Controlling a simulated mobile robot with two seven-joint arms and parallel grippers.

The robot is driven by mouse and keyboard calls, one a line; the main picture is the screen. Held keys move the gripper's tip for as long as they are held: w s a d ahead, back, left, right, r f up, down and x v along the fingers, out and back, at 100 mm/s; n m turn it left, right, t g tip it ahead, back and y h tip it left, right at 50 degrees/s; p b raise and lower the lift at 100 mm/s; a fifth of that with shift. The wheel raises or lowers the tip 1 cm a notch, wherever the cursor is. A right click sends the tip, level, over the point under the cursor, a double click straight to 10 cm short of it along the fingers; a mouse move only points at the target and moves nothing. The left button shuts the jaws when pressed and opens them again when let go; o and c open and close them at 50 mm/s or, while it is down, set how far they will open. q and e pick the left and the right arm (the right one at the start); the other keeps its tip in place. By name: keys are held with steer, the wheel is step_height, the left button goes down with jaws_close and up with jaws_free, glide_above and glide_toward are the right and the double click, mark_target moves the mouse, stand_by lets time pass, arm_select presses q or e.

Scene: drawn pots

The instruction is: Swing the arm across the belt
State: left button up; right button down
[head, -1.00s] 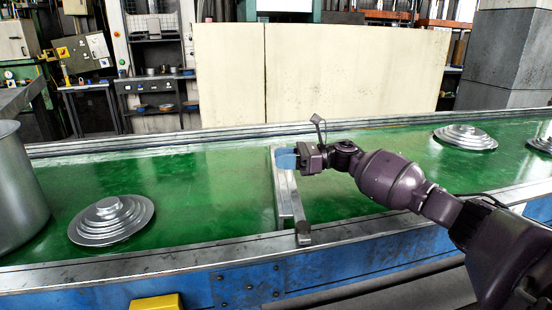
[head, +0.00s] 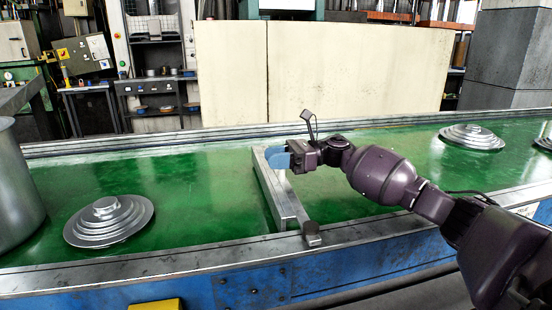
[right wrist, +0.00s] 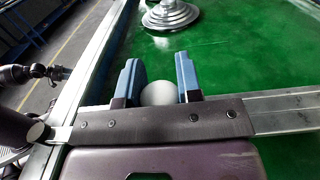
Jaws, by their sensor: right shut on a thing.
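The arm is a grey metal bar (head: 279,199) lying slantwise across the green belt (head: 170,180), its near end at the block (head: 312,238) on the belt's front rail. My right gripper (head: 281,159) is at the bar's far part, its blue fingers partly hiding it. In the right wrist view my right gripper (right wrist: 160,82) is shut on a pale round knob (right wrist: 160,93) between its two fingers; the bar (right wrist: 290,101) runs behind my gripper. What seems to be my left arm shows small at the left of that view, its fingers unclear.
A stepped metal lid (head: 108,221) lies on the belt left of the bar; it also shows in the right wrist view (right wrist: 171,14). A large pot (head: 15,185) stands at far left. Another stepped lid (head: 471,137) is at right. The belt between bar and left lid is clear.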

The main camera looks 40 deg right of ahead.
steer(key=c, duration=0.8)
jaws_free()
steer(key=shift+w+a, duration=0.1)
steer(key=shift+a, duration=0.15)
steer(key=shift+d, duration=0.2)
steer(key=v, duration=1)
steer(key=shift+d, duration=0.25)
